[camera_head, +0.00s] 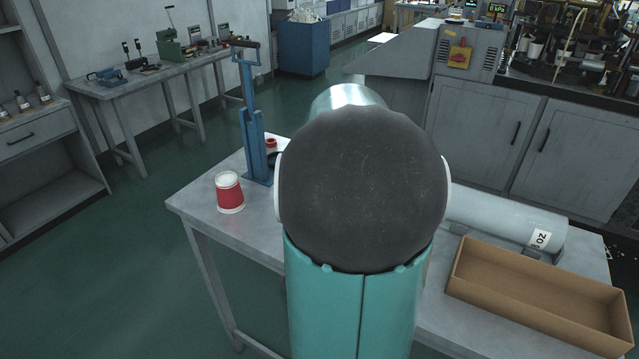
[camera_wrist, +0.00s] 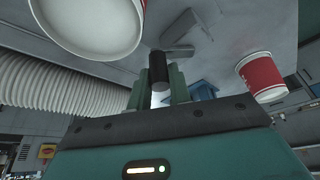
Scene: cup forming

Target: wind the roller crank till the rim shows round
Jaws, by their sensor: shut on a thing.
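My gripper (camera_wrist: 158,90) is shut on a short black cylindrical handle, likely the crank grip (camera_wrist: 158,66), between its green fingers in the wrist view. Grey bar-like pieces (camera_wrist: 178,50) show just beyond the handle. A large round white form with a pale edge (camera_wrist: 90,22), perhaps a cup, fills the top left, cut off by the frame. A red and white paper cup (camera_wrist: 262,75) is at the right; a red and white cup (camera_head: 230,194) also stands on the table in the head view. There my arm hides the gripper and the roller.
A blue lever press (camera_head: 254,140) stands at the table's back left, a small red item (camera_head: 271,143) beside it. A grey cylinder (camera_head: 505,218) lies at the right behind an open cardboard tray (camera_head: 480,285). A ribbed white hose (camera_wrist: 50,85) shows in the wrist view.

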